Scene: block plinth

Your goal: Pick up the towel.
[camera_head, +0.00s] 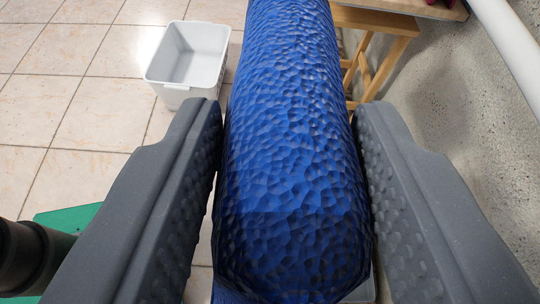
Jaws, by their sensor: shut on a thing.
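The towel (290,140) is a rolled, blue, textured bundle in the middle of the head camera view. It runs from the bottom edge up to the top edge. My gripper (285,115) has its two dark grey padded fingers on either side of the towel, shut on it. The towel hides what lies directly beneath and behind it, and its far end is cut off by the top of the picture.
A white open bin (188,58) stands on the tiled floor (85,105) at the upper left and looks empty. A wooden stool or table (375,22) stands at the upper right by a grey speckled wall (470,110). A green surface (72,218) shows at lower left.

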